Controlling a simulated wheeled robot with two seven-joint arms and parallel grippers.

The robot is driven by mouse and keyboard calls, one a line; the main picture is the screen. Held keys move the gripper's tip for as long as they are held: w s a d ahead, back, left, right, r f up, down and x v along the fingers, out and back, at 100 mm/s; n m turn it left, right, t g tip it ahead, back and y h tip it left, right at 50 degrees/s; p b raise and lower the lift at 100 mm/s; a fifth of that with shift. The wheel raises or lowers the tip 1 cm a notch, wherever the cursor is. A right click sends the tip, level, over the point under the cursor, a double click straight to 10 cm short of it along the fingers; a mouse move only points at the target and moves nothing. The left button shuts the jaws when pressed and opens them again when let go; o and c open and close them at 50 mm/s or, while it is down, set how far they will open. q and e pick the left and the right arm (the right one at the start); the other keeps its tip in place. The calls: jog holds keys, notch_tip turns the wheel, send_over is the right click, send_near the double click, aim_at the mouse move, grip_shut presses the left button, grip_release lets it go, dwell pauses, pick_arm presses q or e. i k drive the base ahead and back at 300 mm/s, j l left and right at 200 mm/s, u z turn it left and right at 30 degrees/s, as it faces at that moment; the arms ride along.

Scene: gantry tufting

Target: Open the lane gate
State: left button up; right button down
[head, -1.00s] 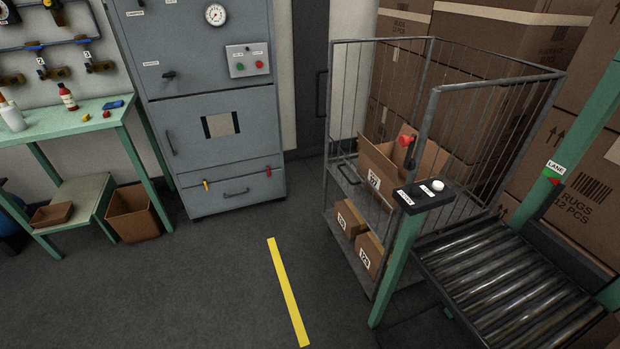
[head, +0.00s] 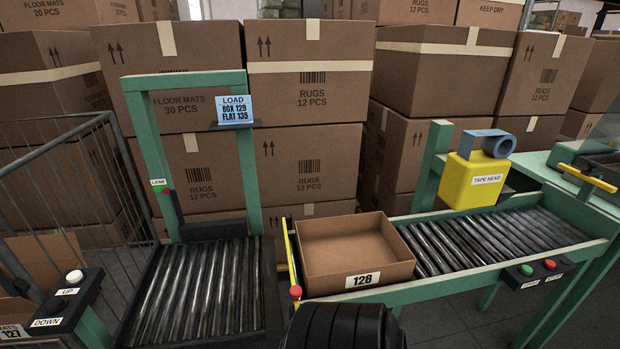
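A green post frame (head: 149,140) stands behind the left roller section and carries a small LANE label (head: 158,182), with a small red part (head: 167,192) just below it. A thin yellow bar (head: 290,252) with a red knob (head: 295,291) stands between the left rollers (head: 205,285) and the open cardboard box 128 (head: 355,250). I cannot tell which of these is the lane gate. Another yellow bar (head: 587,178) crosses the conveyor's far right end. Neither gripper's fingers show in the head view.
A dark ribbed part, probably mine, covers the bottom middle. A yellow tape head (head: 474,180) hangs over the right rollers (head: 490,240). Green and red buttons (head: 538,269) sit on the front rail. An UP/DOWN box (head: 68,298) and wire cage (head: 60,190) are left. Stacked cartons fill the back.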

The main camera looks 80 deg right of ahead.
aim_at(296, 292)
jog(key=l+z, duration=0.15)
jog(key=z, duration=2.05)
